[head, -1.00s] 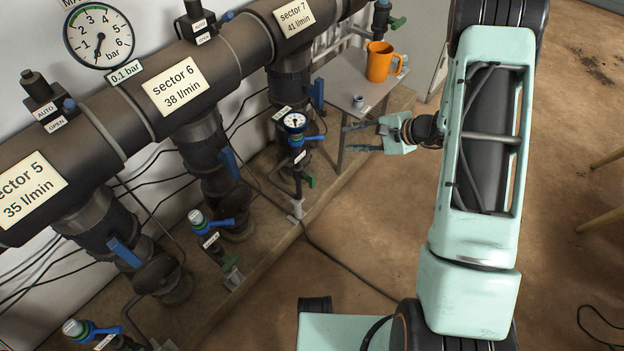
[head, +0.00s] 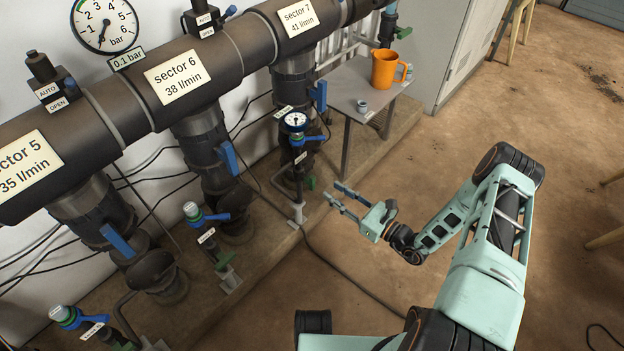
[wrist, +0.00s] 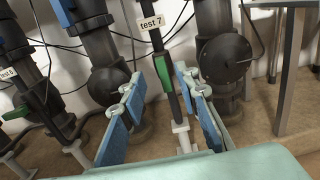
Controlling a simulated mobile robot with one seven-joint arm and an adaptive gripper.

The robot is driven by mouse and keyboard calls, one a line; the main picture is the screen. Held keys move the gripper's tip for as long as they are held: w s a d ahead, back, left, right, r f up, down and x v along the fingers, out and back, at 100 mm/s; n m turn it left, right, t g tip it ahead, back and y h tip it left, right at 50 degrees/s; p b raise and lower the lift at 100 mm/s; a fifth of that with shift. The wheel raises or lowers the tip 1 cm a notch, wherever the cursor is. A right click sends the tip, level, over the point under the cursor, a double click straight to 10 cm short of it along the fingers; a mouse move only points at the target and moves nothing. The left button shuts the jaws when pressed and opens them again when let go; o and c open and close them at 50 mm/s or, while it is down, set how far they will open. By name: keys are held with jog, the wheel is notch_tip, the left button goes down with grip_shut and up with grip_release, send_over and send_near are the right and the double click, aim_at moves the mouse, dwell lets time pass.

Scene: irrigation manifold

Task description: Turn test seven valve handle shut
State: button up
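The test 7 pipe stands upright below the sector 7 label; its "test 7" tag (wrist: 151,34) shows in the wrist view. In the head view a blue lever (head: 308,138) sticks out to the right near its top, under a small round gauge (head: 295,122). A green handle (head: 311,183) sits lower on the pipe; it also shows in the wrist view (wrist: 163,72), hanging along the pipe between my fingers. My gripper (head: 334,191) is open and empty, low and to the right of the pipe, apart from it. The blue lever is out of the wrist view.
A small metal table (head: 350,97) with an orange mug (head: 385,68) stands behind my gripper. The sector 6 test pipe, with its own blue lever (head: 205,217), is to the left. A cable crosses the floor below. The floor to the right is open.

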aim_at(314, 179)
jog(key=b+x, duration=0.2)
jog(key=x, duration=0.7)
jog(key=shift+w+a, duration=0.2)
jog(key=shift+a, duration=0.15)
grip_shut()
